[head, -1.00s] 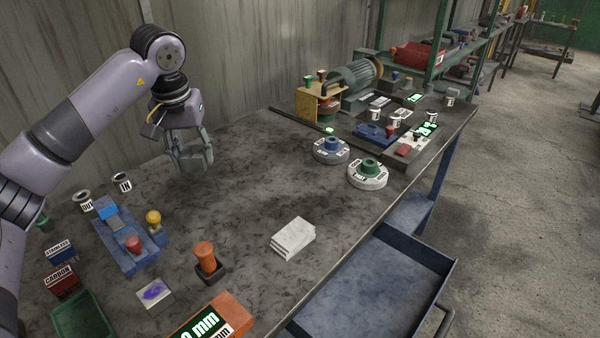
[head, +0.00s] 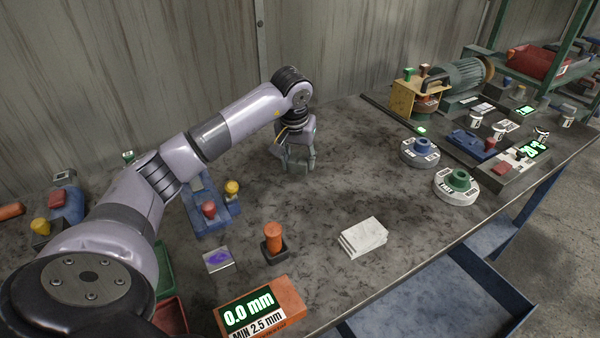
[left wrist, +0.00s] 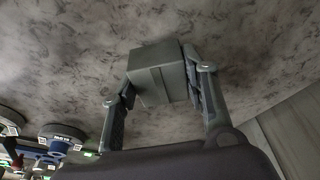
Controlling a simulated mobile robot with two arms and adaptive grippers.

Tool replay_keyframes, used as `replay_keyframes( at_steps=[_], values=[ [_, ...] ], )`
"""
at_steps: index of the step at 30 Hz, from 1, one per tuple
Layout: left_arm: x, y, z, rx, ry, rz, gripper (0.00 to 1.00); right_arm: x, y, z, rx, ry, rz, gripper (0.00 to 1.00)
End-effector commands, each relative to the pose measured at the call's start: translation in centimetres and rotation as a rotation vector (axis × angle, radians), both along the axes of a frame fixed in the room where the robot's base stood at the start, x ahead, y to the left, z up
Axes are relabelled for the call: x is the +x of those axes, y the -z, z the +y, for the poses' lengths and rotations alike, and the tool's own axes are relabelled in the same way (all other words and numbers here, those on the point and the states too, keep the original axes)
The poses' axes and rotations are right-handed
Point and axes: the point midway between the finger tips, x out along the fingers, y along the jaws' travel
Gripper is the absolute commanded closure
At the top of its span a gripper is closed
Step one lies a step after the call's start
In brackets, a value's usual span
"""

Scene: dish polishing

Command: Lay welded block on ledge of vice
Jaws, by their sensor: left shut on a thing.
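My left gripper (head: 299,164) is shut on a grey block, held over the back middle of the bench; any gap beneath is hard to judge. In the left wrist view the block (left wrist: 158,74) sits between both fingers, with a seam line down its face. A blue fixture (head: 222,219) with a red knob stands left of the gripper, partly behind my arm. Another blue fixture (head: 68,208) with a red piece on top is at the far left. I cannot tell for sure which one is the vice. My right gripper is not in view.
A white slab stack (head: 362,238), an orange peg in a dark holder (head: 274,246) and an orange gauge (head: 288,297) lie in front. Two round grey-white bases (head: 456,190) (head: 419,154) and a motor (head: 462,84) stand to the right. The bench between is clear.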

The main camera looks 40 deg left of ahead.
Motion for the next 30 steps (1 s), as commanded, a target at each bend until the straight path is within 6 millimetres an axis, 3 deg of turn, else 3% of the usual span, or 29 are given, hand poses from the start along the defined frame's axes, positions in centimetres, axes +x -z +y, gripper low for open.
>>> replay_keyframes(
  at_steps=[15,26,27,30],
  values=[
    [0.1,5.1,0.0,-0.002,-0.001,-0.002,1.00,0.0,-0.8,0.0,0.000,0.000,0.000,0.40],
    [0.1,5.6,0.0,0.000,0.000,-0.004,1.00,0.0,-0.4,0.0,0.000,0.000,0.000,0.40],
    [0.1,5.7,0.0,0.000,0.001,-0.002,0.57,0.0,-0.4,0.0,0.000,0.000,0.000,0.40],
    [0.0,5.6,0.0,0.000,0.001,-0.001,0.51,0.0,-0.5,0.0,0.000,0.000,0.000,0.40]
  ],
)
